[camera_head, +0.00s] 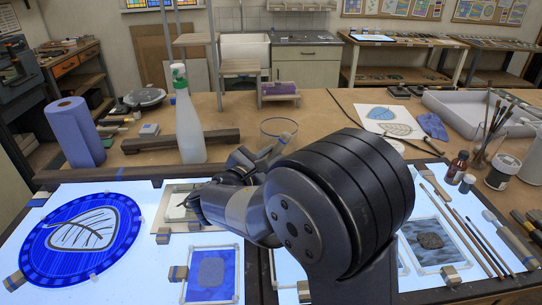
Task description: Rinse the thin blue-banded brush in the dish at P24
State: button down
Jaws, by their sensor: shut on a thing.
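My arm reaches across the middle of the view and hides much of its own far end. My gripper (258,160) shows only in part behind the arm, just in front of a clear round glass dish (278,127) on the brown bench. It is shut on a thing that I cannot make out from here. I cannot tell whether that thing touches the dish. I cannot pick out a blue band on any brush. Several thin brushes (482,240) lie side by side on the light table at the right.
A white spray bottle (190,125) and a blue paper roll (75,133) stand at the left. A round blue leaf panel (82,243) lies on the light table. A brush jar (487,145), a brown bottle (457,168) and a tub (502,172) stand at the right.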

aim_at(280, 142)
jog(key=shift+w+d, duration=0.15)
jog(key=shift+w, duration=0.1)
jog(key=shift+s+d+r+p, duration=0.15)
jog(key=shift+d+r+p, duration=0.15)
jog(key=shift+r, duration=0.35)
jog(key=shift+s+d+r+p, duration=0.2)
jog(key=shift+r+p, duration=0.25)
jog(key=shift+r, duration=0.15)
jog(key=shift+s+d+r+p, duration=0.1)
jog(key=shift+d+r+p, duration=0.2)
jog(key=shift+r, duration=0.35)
jog(key=shift+r+p, duration=1.6)
jog(key=shift+r, duration=0.5)
jog(key=shift+a+r, duration=0.1)
